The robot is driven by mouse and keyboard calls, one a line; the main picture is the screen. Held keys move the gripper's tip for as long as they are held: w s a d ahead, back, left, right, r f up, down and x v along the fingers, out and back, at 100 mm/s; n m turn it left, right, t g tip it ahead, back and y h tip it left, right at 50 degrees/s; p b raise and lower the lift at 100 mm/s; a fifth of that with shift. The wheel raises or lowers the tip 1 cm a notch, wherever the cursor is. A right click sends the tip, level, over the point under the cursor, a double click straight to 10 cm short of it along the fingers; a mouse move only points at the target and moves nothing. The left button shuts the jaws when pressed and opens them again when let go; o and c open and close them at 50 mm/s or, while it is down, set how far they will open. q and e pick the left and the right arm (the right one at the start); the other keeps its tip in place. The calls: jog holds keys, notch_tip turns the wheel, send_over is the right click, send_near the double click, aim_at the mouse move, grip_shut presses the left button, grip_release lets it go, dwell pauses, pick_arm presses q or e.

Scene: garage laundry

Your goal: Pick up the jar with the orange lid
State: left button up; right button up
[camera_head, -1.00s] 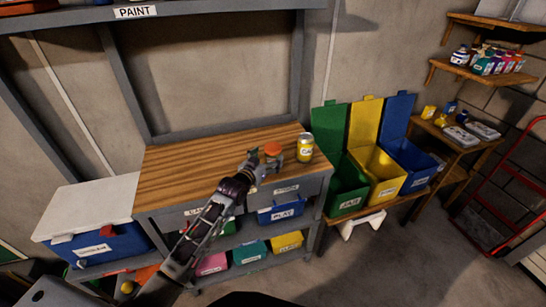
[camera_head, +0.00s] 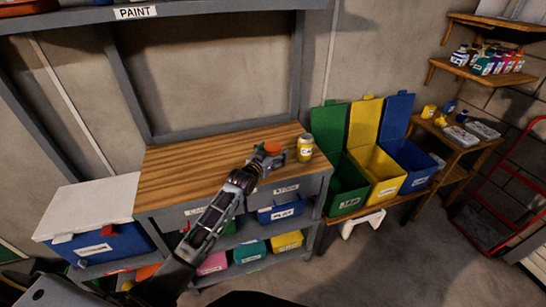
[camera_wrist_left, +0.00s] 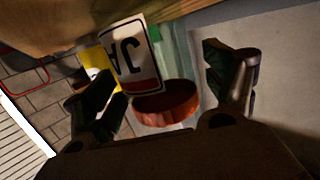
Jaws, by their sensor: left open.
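The jar with the orange lid (camera_head: 272,147) stands near the right front of the wooden bench top, mostly hidden behind my gripper in the head view. The left wrist view shows its orange-red lid (camera_wrist_left: 168,104), clear glass side and a white label with upside-down "JA" lettering. My left gripper (camera_head: 267,160) is open at the jar. In the left wrist view its fingers (camera_wrist_left: 165,88) lie on either side of the jar; I cannot tell whether they touch it. My right gripper is not in view.
A yellow jar (camera_head: 305,148) stands close on the right, at the bench's corner. The wooden bench top (camera_head: 195,165) is clear to the left. Green, yellow and blue open bins (camera_head: 375,165) stand to the right. Labelled drawers and small bins sit below the bench.

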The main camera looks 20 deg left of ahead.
pick_arm(q)
jog(key=c, duration=1.2)
jog(key=shift+r, duration=0.15)
jog(key=shift+r, duration=4.9)
